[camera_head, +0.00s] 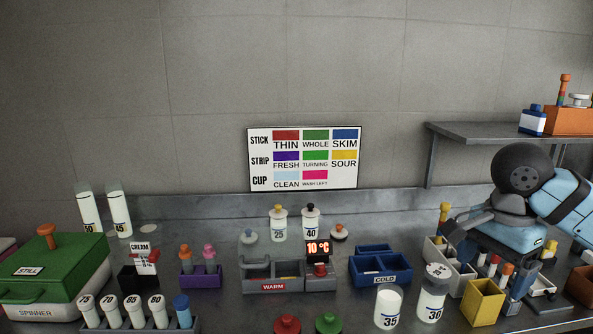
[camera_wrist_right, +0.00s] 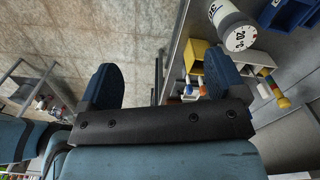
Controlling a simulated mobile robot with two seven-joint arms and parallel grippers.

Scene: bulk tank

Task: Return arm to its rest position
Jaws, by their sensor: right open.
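My right gripper (camera_head: 492,266) is at the right of the head view, pointing down above a grey holder (camera_head: 433,247) with colour-topped sticks. Its light-blue arm comes in from the right edge. In the right wrist view, its two dark-blue fingers (camera_wrist_right: 160,82) stand wide apart with nothing between them. The arm hides part of the bench behind it. My left gripper is not in view.
A yellow box (camera_head: 483,303) and a white jar marked 30 (camera_head: 431,300) stand close to the right gripper. A blue COLD tray (camera_head: 382,270) is left of it. A shelf (camera_head: 500,132) hangs above at the right.

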